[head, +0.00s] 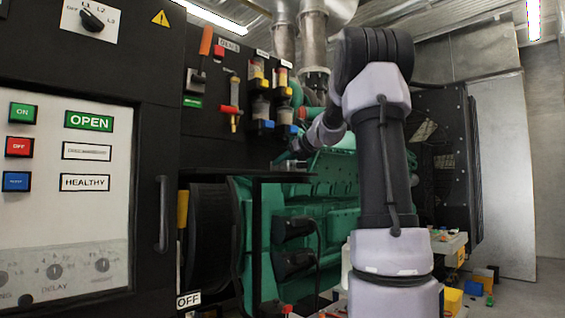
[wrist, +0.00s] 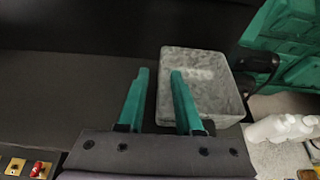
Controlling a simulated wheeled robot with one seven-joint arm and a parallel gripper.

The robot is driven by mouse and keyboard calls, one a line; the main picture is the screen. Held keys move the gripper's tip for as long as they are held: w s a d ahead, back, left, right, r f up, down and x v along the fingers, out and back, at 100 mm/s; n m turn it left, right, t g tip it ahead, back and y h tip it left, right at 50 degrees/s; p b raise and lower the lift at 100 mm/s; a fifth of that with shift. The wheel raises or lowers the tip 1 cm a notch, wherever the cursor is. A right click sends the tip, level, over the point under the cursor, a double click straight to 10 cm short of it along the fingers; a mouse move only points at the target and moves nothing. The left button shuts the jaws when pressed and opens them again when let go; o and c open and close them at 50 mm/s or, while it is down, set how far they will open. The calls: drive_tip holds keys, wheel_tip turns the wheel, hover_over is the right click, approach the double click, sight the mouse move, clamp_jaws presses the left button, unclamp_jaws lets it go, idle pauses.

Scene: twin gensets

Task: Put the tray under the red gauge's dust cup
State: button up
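A grey open-topped tray (wrist: 215,62) lies right of centre in the wrist view, on or just over a dark surface. My gripper (wrist: 160,71) has two green fingers spread apart. The right finger reaches over the tray's inside and the left finger is outside, so the tray's left wall lies between them; contact cannot be told. Two units with cups and blue bottoms, the left unit (head: 261,108) and right unit (head: 286,112), hang on the black panel; which has the red gauge is unclear.
A black shelf (head: 245,174) juts out below the units. A green engine (head: 330,200) stands behind it. A control cabinet (head: 65,190) fills the left. White bottles (wrist: 280,128) stand right of the tray in the wrist view.

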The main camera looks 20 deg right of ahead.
drive_tip(key=shift+r, duration=0.1)
drive_tip(key=shift+s+r, duration=0.1)
drive_tip(key=shift+r, duration=0.05)
drive_tip(key=v, duration=1.1)
drive_tip(key=s+a+f+n+g, duration=0.4)
drive_tip(key=s+a+f+n, duration=0.8)
drive_tip(key=s+a+n, duration=0.35)
drive_tip(key=s+a+f+n+g+h, duration=0.1)
drive_tip(key=s+a+f+n+h, duration=0.1)
drive_tip(key=s+f+n, duration=0.9)
drive_tip(key=shift+a+n+h, duration=0.3)
drive_tip(key=shift+a+n, duration=0.25)
drive_tip(key=shift+n, duration=0.2)
